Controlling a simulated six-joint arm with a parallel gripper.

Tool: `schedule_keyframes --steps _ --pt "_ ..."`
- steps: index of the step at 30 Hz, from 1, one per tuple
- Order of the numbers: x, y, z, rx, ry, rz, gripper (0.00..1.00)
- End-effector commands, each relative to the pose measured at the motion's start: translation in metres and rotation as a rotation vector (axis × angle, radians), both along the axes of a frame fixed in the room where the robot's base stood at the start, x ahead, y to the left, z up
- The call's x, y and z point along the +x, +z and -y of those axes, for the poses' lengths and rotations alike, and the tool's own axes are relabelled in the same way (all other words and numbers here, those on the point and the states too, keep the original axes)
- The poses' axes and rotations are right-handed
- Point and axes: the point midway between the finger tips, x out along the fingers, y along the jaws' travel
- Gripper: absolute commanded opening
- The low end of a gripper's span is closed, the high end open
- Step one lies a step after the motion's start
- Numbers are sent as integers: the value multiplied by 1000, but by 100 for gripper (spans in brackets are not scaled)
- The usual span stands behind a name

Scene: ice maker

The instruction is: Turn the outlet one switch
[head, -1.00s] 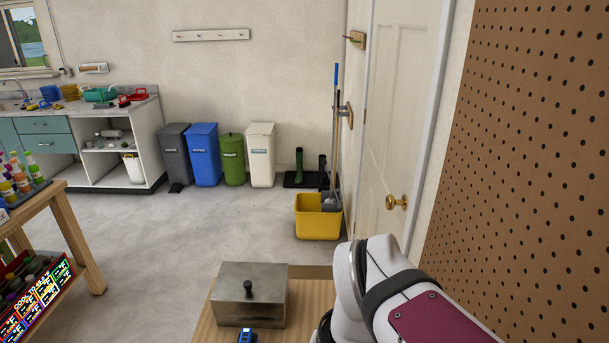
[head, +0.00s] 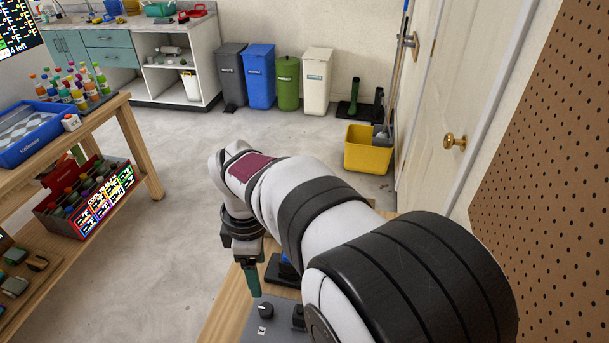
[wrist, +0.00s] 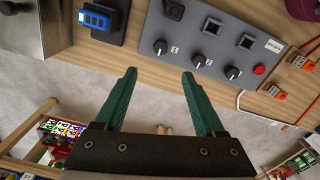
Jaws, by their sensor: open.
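A grey control panel (wrist: 190,38) on the wooden bench carries a row of dark knobs and a red button (wrist: 260,70). The leftmost knob (wrist: 160,47) is beside a "1" label; the middle knob (wrist: 198,61) is beside a "2" label, and a third knob (wrist: 232,72) is to its right. The panel (head: 283,324) shows partly in the head view, with a knob (head: 265,309). My gripper (wrist: 158,73) is open and empty, with the leftmost knob appearing just beyond the gap between its green fingertips. In the head view my gripper (head: 250,278) hangs near the panel's far edge.
A blue item on a black base (wrist: 97,20) sits left of the panel, beside a metal box (wrist: 28,28). Orange connectors with cables (wrist: 275,91) lie right of the panel. In the head view, a wooden shelf (head: 130,135) stands left, with open floor between.

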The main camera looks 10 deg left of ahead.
Motion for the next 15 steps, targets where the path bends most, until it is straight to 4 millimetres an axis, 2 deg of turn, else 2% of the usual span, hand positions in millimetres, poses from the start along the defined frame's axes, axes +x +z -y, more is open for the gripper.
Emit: schedule_keyframes --steps 9,15 --pt "-2 -93 3 -4 -7 -6 72" --pt "-1 -131 2 -1 -9 -4 72"
